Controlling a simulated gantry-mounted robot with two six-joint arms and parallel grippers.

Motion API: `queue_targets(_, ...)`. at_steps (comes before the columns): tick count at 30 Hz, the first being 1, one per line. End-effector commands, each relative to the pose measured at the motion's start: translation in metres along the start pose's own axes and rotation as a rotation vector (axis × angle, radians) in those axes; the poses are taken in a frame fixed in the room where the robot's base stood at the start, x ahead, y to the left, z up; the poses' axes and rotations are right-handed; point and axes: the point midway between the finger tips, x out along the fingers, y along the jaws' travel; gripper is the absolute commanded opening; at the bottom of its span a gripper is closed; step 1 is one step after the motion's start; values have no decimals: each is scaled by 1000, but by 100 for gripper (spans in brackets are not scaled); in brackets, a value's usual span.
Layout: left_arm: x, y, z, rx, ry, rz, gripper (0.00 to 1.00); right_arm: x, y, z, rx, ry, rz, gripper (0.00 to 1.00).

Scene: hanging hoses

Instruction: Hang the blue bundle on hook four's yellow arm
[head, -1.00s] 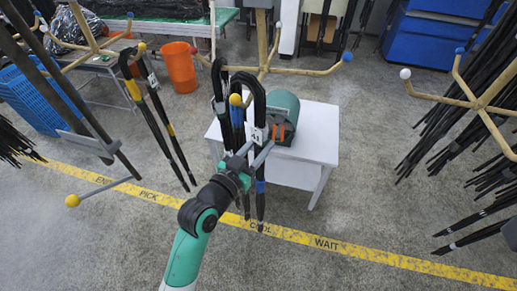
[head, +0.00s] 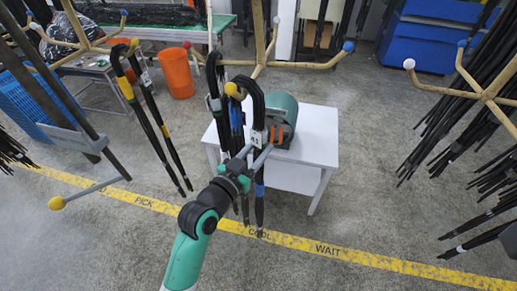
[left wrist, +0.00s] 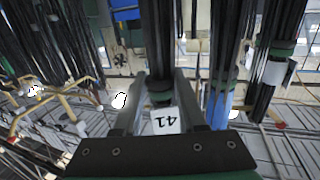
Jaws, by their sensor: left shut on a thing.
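My left gripper (head: 250,157) is shut on a black hose bundle (head: 258,112) with a blue band (head: 260,190) low down. The bundle hangs upright between the fingers, with its bent top beside the yellow ball tip (head: 232,89) of the middle hook's near arm. I cannot tell whether the bend rests on that arm. My right gripper is not in view.
Another black bundle (head: 214,80) hangs close left of the held one. The middle hook's other arms end in a red ball (head: 187,45) and blue balls (head: 348,46). A white table (head: 315,140) with a green machine (head: 283,108) stands behind. More hoses hang at right.

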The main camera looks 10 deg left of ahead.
Motion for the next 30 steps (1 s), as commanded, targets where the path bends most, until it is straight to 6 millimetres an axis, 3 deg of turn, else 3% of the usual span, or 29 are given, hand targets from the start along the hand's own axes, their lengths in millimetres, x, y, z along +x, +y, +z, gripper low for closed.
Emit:
queue_targets(10,0,0,-4,2,9,-1,0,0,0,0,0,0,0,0)
queue_targets(11,0,0,-4,2,9,-1,42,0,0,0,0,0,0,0)
queue_targets(15,0,0,-3,2,7,-1,67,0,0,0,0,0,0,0)
queue_targets(17,0,0,-3,1,5,-1,75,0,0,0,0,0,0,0)
queue_targets(26,-1,0,3,-1,-6,1,75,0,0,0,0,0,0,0)
queue_targets(30,-13,0,2,-1,-3,-1,75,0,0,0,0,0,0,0)
